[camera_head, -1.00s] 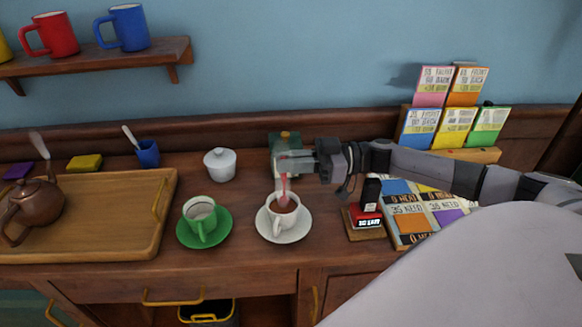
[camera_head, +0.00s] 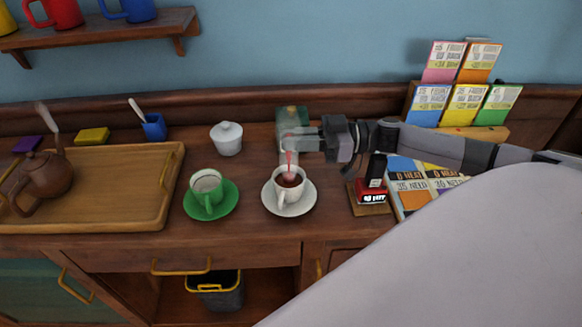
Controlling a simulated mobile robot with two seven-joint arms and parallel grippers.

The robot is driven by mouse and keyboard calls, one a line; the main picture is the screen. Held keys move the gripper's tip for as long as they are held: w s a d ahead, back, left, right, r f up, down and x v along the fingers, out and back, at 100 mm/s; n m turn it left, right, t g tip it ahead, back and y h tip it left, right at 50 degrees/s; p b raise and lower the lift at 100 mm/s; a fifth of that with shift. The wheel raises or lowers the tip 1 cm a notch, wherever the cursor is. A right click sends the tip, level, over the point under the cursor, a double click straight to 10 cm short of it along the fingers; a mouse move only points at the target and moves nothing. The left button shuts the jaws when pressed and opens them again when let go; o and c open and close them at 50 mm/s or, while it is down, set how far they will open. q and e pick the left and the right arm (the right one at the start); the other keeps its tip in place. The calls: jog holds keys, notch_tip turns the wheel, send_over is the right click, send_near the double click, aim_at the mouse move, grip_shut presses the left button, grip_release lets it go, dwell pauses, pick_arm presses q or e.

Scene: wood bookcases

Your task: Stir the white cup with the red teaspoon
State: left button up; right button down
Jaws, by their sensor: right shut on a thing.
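The white cup (camera_head: 287,190) stands upright on a white saucer (camera_head: 302,204) on the wooden counter, with dark reddish-brown liquid inside. My right gripper (camera_head: 291,152) reaches in from the right, above the cup. It is shut on the red teaspoon (camera_head: 289,164), which hangs down nearly upright with its lower end inside the cup. The spoon's bowl is hidden in the cup and liquid. The gripper's pale fingers partly cover the spoon's upper part. My left gripper is not in view.
A green cup (camera_head: 207,190) on a green saucer stands left of the white cup. A white lidded pot (camera_head: 227,138) is behind. A stamp (camera_head: 373,184) and a card board (camera_head: 412,176) lie right. A wooden tray (camera_head: 150,204) holds a brown teapot (camera_head: 42,178).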

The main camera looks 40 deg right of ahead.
jog(key=shift+r, duration=0.1)
jog(key=shift+r, duration=1.95)
